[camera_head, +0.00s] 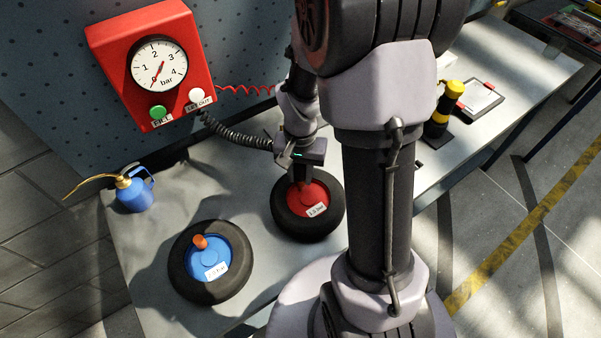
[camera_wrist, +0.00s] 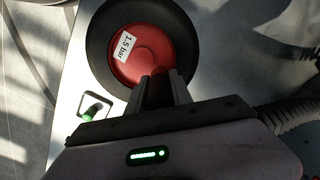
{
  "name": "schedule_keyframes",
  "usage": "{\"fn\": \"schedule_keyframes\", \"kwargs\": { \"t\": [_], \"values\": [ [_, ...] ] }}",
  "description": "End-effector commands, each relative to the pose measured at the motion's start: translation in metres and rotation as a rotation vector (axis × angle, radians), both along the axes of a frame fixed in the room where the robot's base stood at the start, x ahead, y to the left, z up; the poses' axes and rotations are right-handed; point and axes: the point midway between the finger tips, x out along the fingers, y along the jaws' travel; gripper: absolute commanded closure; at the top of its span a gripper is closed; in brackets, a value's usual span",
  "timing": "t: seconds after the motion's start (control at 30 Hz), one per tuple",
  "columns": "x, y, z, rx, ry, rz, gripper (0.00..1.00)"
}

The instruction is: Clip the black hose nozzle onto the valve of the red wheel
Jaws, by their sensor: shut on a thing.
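The red wheel (camera_head: 315,198), a black tyre around a red hub with a white label, lies flat on the bench. In the wrist view the red wheel (camera_wrist: 128,68) fills the upper middle, and its label reads 1.5 bar. My gripper (camera_head: 303,180) is over its hub, pointing down. In the wrist view my gripper (camera_wrist: 160,78) is shut on the black hose nozzle (camera_wrist: 154,92), a dark shape between the fingers. The black coiled hose (camera_head: 236,135) runs from the red gauge box to my gripper. The valve is hidden; I cannot tell whether the nozzle touches it.
A blue wheel (camera_head: 209,262) with an orange cap lies at front left. A blue oil can (camera_head: 133,190) stands left. The red gauge box (camera_head: 153,62) with green and white buttons is behind. A black-and-yellow cylinder (camera_head: 442,112) and a clipboard (camera_head: 480,100) are right.

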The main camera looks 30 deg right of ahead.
Motion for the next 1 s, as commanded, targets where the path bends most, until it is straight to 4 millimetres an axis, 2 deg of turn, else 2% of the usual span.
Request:
{"fn": "schedule_keyframes", "kwargs": {
  "t": [1.0],
  "values": [
    [0.0,0.0,-0.027,0.0,0.0,0.0,1.0]
  ]
}}
